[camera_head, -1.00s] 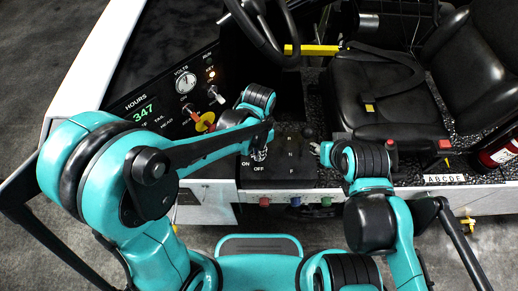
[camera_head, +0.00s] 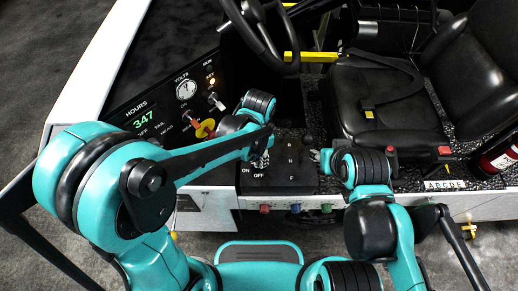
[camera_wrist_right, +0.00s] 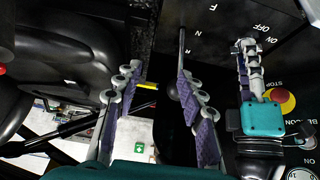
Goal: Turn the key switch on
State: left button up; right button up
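The key switch itself does not show clearly. A black panel marked ON and OFF (camera_head: 258,178) lies beside the shift plate, and my left gripper (camera_head: 261,160) points down at it. In the right wrist view the left gripper's silver fingers (camera_wrist_right: 249,62) sit close to the ON/OFF lettering and cover what lies under them. They are seen nearly edge-on, so I cannot tell whether they are closed or on a key. My right gripper (camera_head: 321,155) is near the shift lever's right side; in its wrist view the purple-padded fingers stand wide apart.
A red-and-yellow stop button (camera_head: 205,128) is beside the left gripper. The steering wheel (camera_head: 262,40), black seat (camera_head: 385,100) and dash with a volts gauge (camera_head: 186,88) surround the area.

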pick_arm(q)
notch_tip(320, 180, up, 12)
jog(key=shift+f, duration=0.25)
dwell(0.5)
jog(key=s+a+n+t, duration=0.3)
jog(key=a+n, duration=0.3)
jog(key=a, duration=0.3)
jog(key=s+a+n+t+b, duration=0.1)
jog(key=s+a+n+t, duration=0.2)
jog(key=a+n, duration=0.3)
jog(key=a+t, duration=0.1)
jog(key=a, duration=0.2)
jog(key=shift+f, duration=0.25)
jog(key=shift+s, duration=0.1)
